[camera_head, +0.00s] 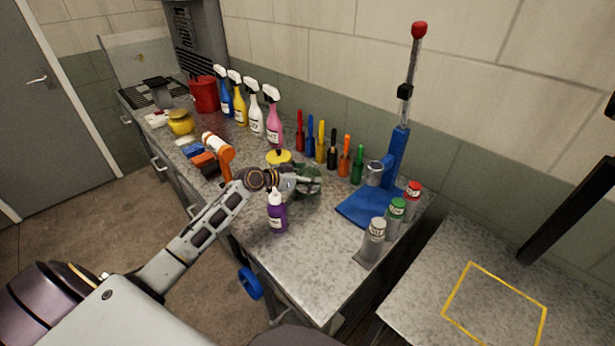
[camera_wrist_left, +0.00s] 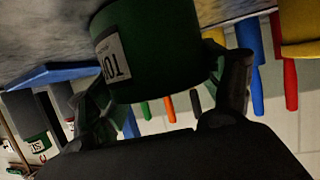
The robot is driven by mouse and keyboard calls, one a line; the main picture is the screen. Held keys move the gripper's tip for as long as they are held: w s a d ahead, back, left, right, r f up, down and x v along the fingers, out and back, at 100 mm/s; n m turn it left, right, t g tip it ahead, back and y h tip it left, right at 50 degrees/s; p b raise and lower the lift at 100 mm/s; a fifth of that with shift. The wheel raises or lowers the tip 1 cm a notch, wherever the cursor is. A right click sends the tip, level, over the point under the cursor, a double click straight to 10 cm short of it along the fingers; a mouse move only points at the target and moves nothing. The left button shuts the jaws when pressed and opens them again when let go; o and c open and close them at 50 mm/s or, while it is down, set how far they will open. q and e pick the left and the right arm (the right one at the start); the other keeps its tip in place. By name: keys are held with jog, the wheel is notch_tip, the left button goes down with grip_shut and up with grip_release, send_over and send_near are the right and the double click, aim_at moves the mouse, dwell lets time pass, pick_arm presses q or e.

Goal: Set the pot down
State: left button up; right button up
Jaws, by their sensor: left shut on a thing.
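The pot is a dark green cylinder with a white label. In the left wrist view the pot (camera_wrist_left: 150,60) fills the upper middle, seen upside down, with one finger on each side. My left gripper (camera_wrist_left: 168,90) is shut on it. In the head view my left gripper (camera_head: 304,181) is over the middle of the workbench, and the pot (camera_head: 313,183) is small and partly hidden by the fingers. I cannot tell whether the pot's base touches the bench top. My right gripper is not in view.
A yellow outline (camera_head: 505,283) marks a clear area on the right-hand table.

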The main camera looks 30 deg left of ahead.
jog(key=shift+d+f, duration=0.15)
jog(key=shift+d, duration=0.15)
pick_arm(q)
jog(key=o, duration=1.5)
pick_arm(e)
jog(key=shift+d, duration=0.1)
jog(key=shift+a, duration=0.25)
